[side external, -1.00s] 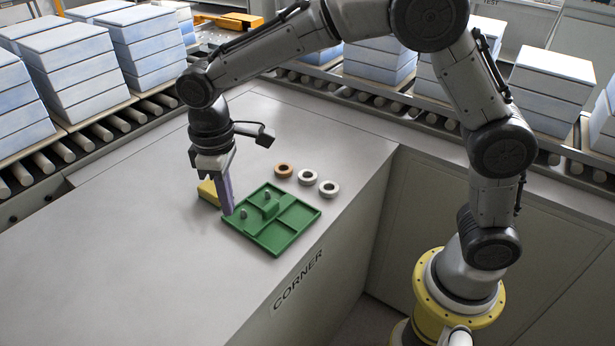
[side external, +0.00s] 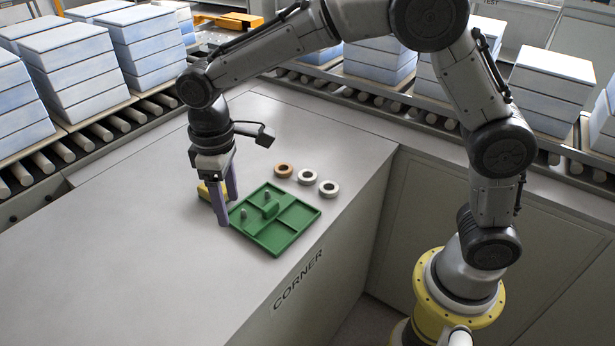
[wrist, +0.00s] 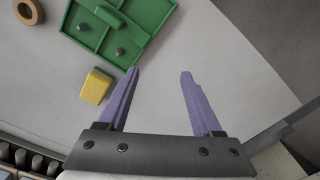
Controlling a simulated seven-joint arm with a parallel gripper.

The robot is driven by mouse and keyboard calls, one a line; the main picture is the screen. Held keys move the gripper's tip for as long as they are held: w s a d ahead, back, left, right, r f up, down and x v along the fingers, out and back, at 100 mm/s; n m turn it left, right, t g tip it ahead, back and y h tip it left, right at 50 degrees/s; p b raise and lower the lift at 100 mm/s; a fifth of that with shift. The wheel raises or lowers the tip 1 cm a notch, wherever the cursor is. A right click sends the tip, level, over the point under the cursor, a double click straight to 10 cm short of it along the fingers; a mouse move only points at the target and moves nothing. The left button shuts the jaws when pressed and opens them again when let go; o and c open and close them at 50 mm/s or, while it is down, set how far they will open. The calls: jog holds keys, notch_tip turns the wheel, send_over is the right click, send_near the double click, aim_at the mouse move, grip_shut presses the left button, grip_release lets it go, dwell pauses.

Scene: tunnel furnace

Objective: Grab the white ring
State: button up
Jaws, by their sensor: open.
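Two white rings lie flat on the grey table to the right in the side external view: one in the middle of a row of rings (side external: 308,177) and one at its right end (side external: 329,188). Neither shows in the wrist view. My gripper (side external: 228,208) is at the left edge of the green tray, left of the rings and well apart from them. Its two purple fingers are spread with nothing between them, as the wrist view also shows (wrist: 160,73).
The green tray (side external: 297,219) has compartments and upright grey pegs. An orange-brown ring (side external: 284,170) lies beside the white rings. A yellow block (side external: 206,192) sits behind my fingers. Conveyors with stacked boxes (side external: 70,70) line the back. The table's front left is clear.

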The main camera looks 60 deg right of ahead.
jog(key=shift+o, duration=0.2)
jog(key=d+r+n, duration=0.1)
jog(key=d+n, duration=0.5)
jog(key=n, duration=0.1)
send_over(307, 169)
jog(key=s+a, duration=0.1)
notch_tip(307, 169, down, 5)
jog(key=shift+s+f, duration=0.1)
jog(key=shift+f, duration=0.05)
jog(key=f, duration=0.4)
jog(key=shift+s+a+f, duration=0.1)
jog(key=shift+a+f, duration=0.15)
jog(key=shift+a, duration=0.1)
jog(key=shift+f, duration=0.65)
